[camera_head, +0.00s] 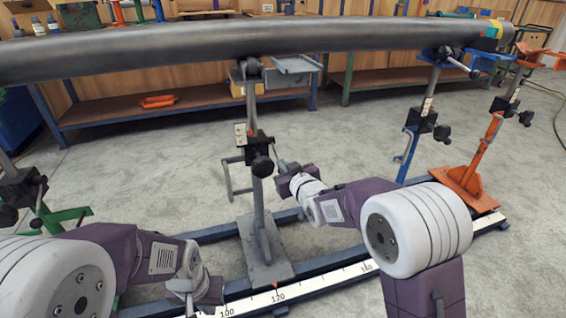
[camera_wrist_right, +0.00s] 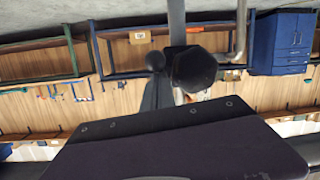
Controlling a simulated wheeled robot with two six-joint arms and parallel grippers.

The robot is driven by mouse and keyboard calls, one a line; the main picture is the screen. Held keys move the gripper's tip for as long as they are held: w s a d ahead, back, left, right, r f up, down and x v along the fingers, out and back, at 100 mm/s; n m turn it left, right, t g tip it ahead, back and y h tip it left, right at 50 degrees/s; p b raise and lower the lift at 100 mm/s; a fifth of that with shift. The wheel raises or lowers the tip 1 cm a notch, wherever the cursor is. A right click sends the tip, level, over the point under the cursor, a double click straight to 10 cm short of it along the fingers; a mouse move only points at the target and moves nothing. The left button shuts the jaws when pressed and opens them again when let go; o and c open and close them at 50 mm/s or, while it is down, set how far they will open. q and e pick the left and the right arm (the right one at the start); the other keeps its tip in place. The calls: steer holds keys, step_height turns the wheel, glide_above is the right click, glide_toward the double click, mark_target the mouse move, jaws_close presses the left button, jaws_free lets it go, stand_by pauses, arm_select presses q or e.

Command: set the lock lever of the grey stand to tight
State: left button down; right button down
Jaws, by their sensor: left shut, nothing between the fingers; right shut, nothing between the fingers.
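The grey stand (camera_head: 262,215) stands upright on the blue rail in the middle of the head view. Its black clamp block (camera_head: 258,144) on the post carries a large dark knob (camera_head: 262,166), which also shows in the right wrist view (camera_wrist_right: 193,70). A thin lever (camera_head: 275,154) slants down from the block toward my right gripper. A small black ball (camera_wrist_right: 155,61), seemingly the lever's end, shows beside the knob. My right gripper (camera_head: 281,168) is shut and empty, close beside the lever; I cannot tell whether they touch. My left gripper (camera_head: 187,291) is shut and empty, low at left near the rail.
A long dark pipe (camera_head: 200,50) lies across the stand tops. A blue stand (camera_head: 414,140) and an orange stand (camera_head: 485,145) are to the right, a green-footed stand (camera_head: 65,215) at left. A measuring scale (camera_head: 310,285) runs along the rail. Workbenches line the back; the floor between is clear.

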steer(key=shift+w+f+b, duration=0.1)
steer(key=shift+f+b, duration=0.95)
steer(key=shift+f, duration=1.6)
steer(key=r+p+v, duration=0.1)
steer(key=p+v, duration=0.3)
steer(key=v, duration=0.5)
steer(key=shift+r, duration=0.35)
steer(key=shift+w+a, duration=0.15)
